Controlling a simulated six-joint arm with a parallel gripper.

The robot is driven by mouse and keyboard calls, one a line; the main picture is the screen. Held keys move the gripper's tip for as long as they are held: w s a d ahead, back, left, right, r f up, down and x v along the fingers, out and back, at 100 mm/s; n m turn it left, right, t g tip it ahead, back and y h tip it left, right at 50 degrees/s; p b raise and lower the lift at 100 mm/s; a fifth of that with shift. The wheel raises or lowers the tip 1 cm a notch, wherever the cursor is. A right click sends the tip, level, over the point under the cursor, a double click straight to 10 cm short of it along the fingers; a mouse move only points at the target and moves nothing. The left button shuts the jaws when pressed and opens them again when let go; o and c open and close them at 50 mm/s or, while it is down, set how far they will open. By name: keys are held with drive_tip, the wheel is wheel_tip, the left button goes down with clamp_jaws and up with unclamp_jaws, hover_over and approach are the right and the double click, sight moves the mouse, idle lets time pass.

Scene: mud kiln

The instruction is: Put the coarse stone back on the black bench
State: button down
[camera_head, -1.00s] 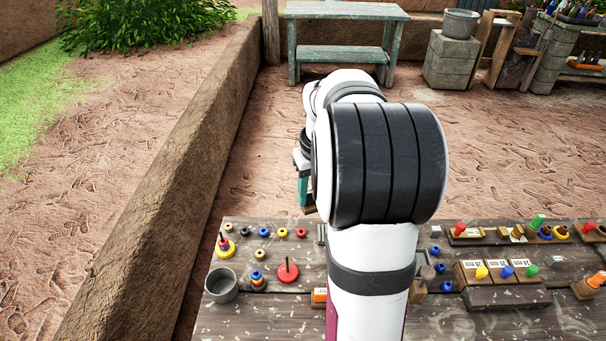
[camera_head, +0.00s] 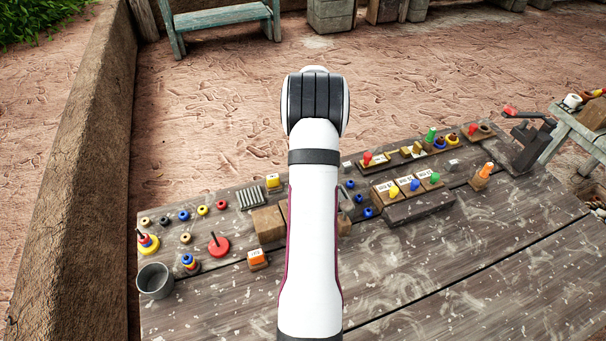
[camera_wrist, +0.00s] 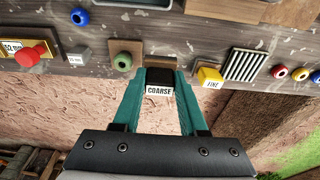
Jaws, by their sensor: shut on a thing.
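My gripper (camera_wrist: 160,92) shows in the wrist view, its teal fingers shut on the coarse stone (camera_wrist: 159,89), a dark small block with a white COARSE label. The stone is over or at the edge of the dark plank bench (camera_wrist: 185,22), the darkest bench in view; I cannot tell if it touches. The bench also shows in the head view (camera_head: 400,290). There my arm hides the gripper and the stone. A yellow block labelled FINE (camera_wrist: 209,77) is just right of the stone in the wrist view, beside a ridged grey plate (camera_wrist: 245,65).
In the wrist view a green ring (camera_wrist: 122,62) is left of the stone. In the head view, coloured rings, a grey cup (camera_head: 154,281), a red disc with a peg (camera_head: 218,246) and labelled blocks (camera_head: 405,184) crowd the bench. Its front right is clear.

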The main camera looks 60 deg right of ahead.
drive_tip(key=shift+w+f, duration=0.2)
drive_tip(key=shift+f, duration=0.9)
drive_tip(key=shift+w+f, duration=0.2)
drive_tip(key=shift+f, duration=0.9)
drive_tip(key=shift+f, duration=0.1)
drive_tip(key=shift+c, duration=2.2)
unclamp_jaws()
